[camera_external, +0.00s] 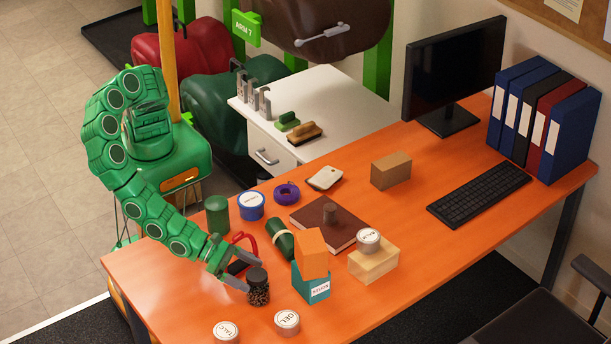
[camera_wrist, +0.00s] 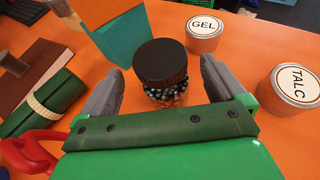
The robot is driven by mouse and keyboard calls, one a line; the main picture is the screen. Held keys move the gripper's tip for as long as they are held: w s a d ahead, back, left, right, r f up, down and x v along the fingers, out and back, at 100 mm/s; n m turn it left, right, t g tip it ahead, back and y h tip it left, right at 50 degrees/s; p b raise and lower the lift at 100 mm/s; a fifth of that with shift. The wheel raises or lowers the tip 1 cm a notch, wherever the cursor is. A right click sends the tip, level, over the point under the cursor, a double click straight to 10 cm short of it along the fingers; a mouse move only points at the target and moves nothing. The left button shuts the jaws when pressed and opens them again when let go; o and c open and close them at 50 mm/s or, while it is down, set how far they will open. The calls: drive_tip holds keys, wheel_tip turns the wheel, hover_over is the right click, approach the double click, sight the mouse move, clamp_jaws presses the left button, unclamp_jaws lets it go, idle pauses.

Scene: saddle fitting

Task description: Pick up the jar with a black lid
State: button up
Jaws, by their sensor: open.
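The jar with a black lid (camera_external: 258,287) stands upright on the orange table near its front edge. Its clear body shows small dark and light pieces inside. In the wrist view the jar (camera_wrist: 162,72) is straight ahead, between and slightly beyond the two grey fingers. My gripper (camera_external: 243,282) is low over the table, open, with a finger on each side of the jar. The wrist view shows the open gripper (camera_wrist: 160,90) with nothing clamped.
A teal box (camera_external: 311,284) with an orange block (camera_external: 311,252) stands close right of the jar. GEL (camera_external: 287,322) and TALC (camera_external: 226,332) tins stand in front. A red-handled item (camera_external: 243,243) and a dark green roll (camera_external: 280,238) lie behind.

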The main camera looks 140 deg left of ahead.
sight(262, 280)
drive_tip(key=shift+r+x, duration=0.2)
drive_tip(key=shift+x, duration=2.35)
drive_tip(key=shift+w, duration=0.1)
drive_tip(key=c, duration=1.5)
